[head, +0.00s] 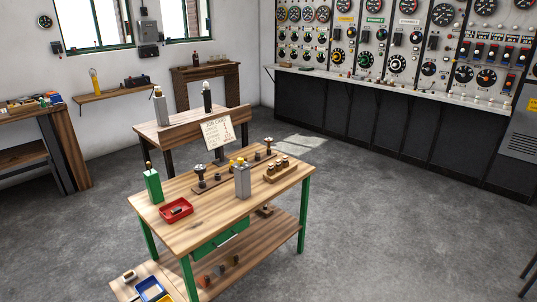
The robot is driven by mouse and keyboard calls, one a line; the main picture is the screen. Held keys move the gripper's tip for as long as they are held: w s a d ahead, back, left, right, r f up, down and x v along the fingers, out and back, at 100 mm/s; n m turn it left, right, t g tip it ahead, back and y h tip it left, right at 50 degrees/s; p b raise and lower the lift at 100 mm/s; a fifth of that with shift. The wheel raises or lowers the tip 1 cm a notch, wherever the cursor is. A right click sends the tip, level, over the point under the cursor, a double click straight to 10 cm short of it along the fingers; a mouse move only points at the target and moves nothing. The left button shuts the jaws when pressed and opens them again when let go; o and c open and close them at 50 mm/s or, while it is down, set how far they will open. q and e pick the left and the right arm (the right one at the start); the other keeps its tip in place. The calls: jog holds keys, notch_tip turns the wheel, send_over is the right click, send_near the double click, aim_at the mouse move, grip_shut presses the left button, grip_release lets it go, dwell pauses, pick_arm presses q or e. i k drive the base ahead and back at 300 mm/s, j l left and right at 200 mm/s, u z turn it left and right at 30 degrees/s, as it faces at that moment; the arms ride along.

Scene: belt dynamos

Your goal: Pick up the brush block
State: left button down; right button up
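Neither of my grippers shows in the head view. I cannot tell for sure which piece is the brush block. A small dark block (177,210) lies in a red tray (166,216) on the near left of the green-legged workbench (215,226). A wooden holder (282,171) with several brass-topped pieces sits at the bench's right. A small pale-and-brown piece (129,275) lies on a low board at the bottom left. All are too small to make out in detail.
Another wooden table (180,132) stands behind. A switchboard (400,45) lines the back right. The grey floor (400,230) at right is clear.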

aim_at(277, 173)
jog(key=i+l, duration=0.1)
jog(key=i, duration=0.5)
jog(key=i+l, duration=0.1)
jog(key=i, duration=0.5)
jog(key=i+l+u, duration=0.1)
jog(key=u, duration=0.7)
jog(key=i+l+u, duration=0.2)
jog(key=l, duration=0.25)
jog(key=i+l+u, duration=0.15)
jog(key=l, duration=0.3)
jog(key=l+u, duration=0.2)
jog(key=l, duration=0.3)
jog(key=i+l+u, duration=0.2)
jog(key=l, duration=1.8)
jog(key=i, duration=0.05)
